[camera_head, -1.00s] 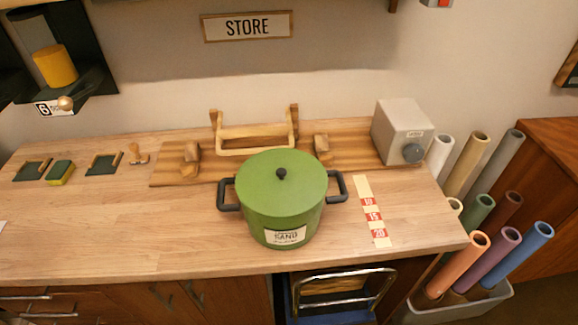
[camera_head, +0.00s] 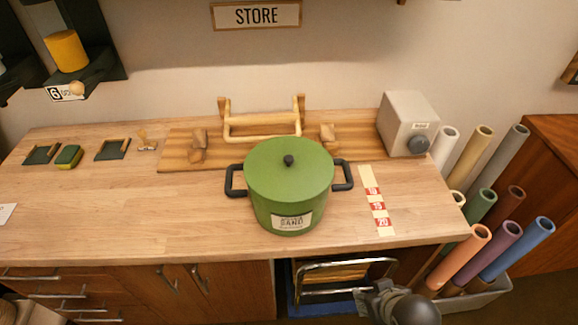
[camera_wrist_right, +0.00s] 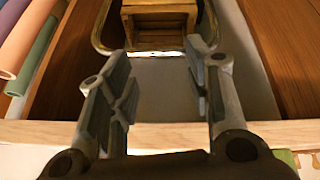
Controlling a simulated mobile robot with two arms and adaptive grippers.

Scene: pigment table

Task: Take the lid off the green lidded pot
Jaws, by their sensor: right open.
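The green lidded pot (camera_head: 262,197) stands upright on the wooden worktop, with a dark handle on each side and a sand label on its front. Its green lid (camera_head: 310,172) is on top, with a small black knob (camera_head: 288,160) in the middle. My right gripper (camera_head: 365,295) is at the bottom of the head view, in front of the worktop's front edge, below and to the right of the pot, apart from it. In the right wrist view my right gripper (camera_wrist_right: 160,90) is open, with nothing between its fingers. My left gripper is not in view.
Behind the pot is a wooden board (camera_head: 180,158) with a wooden rack (camera_head: 262,124). A grey box (camera_head: 405,120) stands at the back right. A marked strip (camera_head: 376,205) lies right of the pot. Coloured tubes (camera_head: 498,248) stand off the right end. The worktop's left front is clear.

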